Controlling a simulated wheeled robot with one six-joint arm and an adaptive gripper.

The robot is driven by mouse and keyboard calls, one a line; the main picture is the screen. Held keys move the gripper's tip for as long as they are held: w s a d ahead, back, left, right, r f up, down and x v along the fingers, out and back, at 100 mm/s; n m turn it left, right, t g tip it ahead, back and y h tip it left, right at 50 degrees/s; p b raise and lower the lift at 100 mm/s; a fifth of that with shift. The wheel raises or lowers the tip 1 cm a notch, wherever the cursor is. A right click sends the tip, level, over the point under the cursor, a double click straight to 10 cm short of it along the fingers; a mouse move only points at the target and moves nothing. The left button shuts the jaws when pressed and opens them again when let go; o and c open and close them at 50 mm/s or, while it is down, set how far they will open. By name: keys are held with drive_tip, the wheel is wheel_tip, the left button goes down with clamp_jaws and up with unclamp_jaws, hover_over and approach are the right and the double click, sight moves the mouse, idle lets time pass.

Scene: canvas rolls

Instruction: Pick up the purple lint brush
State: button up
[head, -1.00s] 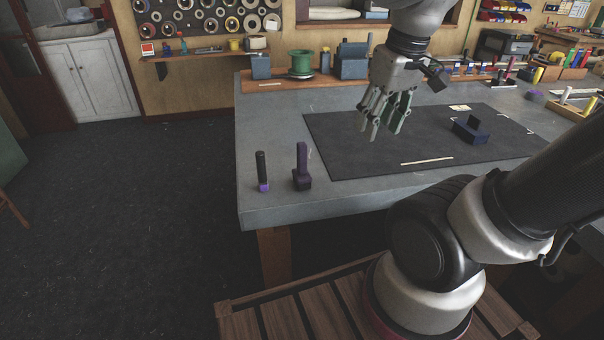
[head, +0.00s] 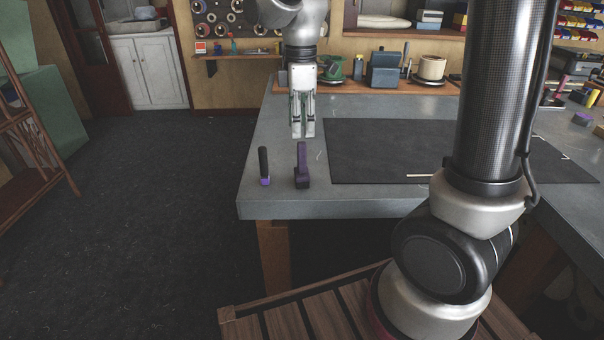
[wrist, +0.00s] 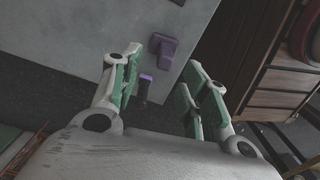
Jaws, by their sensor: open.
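Two purple items stand on the grey table near its front left corner. The right one is a dark purple upright handle on a wider block base (head: 302,172); it also shows in the wrist view (wrist: 162,48). The left one has a black handle and a small purple foot (head: 265,180); it also shows in the wrist view (wrist: 146,83). I cannot tell for certain which is the lint brush. My gripper (head: 303,134) points down, open and empty, above and beyond the right item in the head view. In the wrist view the black-handled item appears between the fingers.
The grey table's (head: 350,203) front and left edges lie close to both items. A dark mat (head: 400,150) covers the table to the right. A wooden rack shelf (head: 430,87) with holders and spools runs along the back. Open floor lies left.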

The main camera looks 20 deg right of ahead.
sight(302, 143)
drive_tip(key=f, duration=0.7)
drive_tip(key=shift+s, duration=0.35)
drive_tip(key=shift+c, duration=0.2)
clamp_jaws()
